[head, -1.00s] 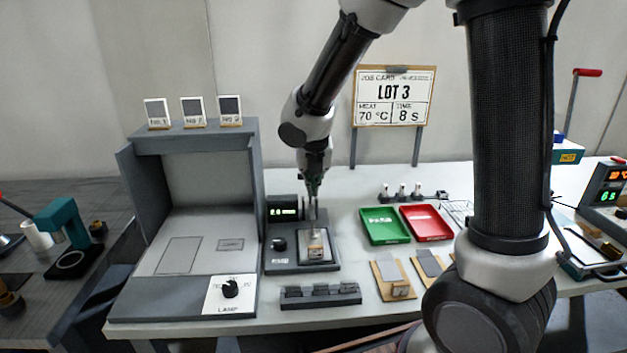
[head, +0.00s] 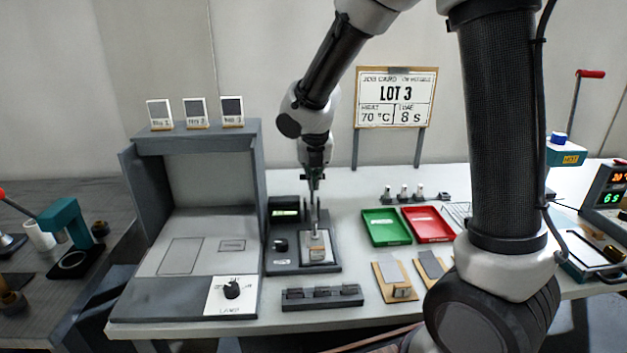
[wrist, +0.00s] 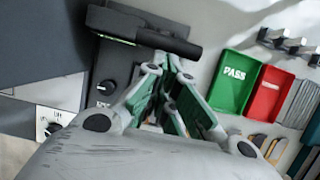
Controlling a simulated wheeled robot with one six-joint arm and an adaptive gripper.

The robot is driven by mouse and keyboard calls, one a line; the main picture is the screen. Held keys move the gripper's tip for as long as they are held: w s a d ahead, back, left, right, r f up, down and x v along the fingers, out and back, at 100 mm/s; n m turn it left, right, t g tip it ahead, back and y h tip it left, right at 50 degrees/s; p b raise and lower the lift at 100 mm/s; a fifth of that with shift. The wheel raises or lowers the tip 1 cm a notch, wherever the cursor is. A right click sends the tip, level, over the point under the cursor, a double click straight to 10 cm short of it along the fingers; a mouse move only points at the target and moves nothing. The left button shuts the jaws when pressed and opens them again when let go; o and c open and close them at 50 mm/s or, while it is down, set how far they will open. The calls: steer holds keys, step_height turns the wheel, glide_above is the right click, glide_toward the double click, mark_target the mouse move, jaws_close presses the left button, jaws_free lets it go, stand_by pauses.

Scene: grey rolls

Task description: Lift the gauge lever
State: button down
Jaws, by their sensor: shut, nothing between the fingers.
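The gauge (head: 275,262) is a dark unit on the white bench, with a small green-lit display (head: 285,213) and a black knob (head: 281,245). A pale block-like piece (head: 318,248) sits on the right of its base. My gripper (head: 316,228) points down just above that piece, its fingers together and empty. In the wrist view the fingers of my gripper (wrist: 170,68) come together close below a dark bar with a rounded black end (wrist: 165,40) on the gauge. I cannot tell whether they touch it. The lever is not clearly distinguishable, and my fingers hide part of the gauge.
A grey lamp booth (head: 190,138) stands close on the left. A green tray (head: 385,239) and a red tray (head: 428,236) lie to the right. A dark slotted rack (head: 322,298) lies in front. The job card board (head: 396,98) stands behind.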

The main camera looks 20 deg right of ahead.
steer(key=shift+w+r, duration=0.1)
steer(key=shift+w, duration=0.1)
steer(key=w+d+f, duration=0.2)
steer(key=w+d, duration=0.1)
steer(key=w, duration=1.1)
steer(key=shift+w, duration=0.35)
stand_by(0.4)
steer(key=shift+r, duration=0.1)
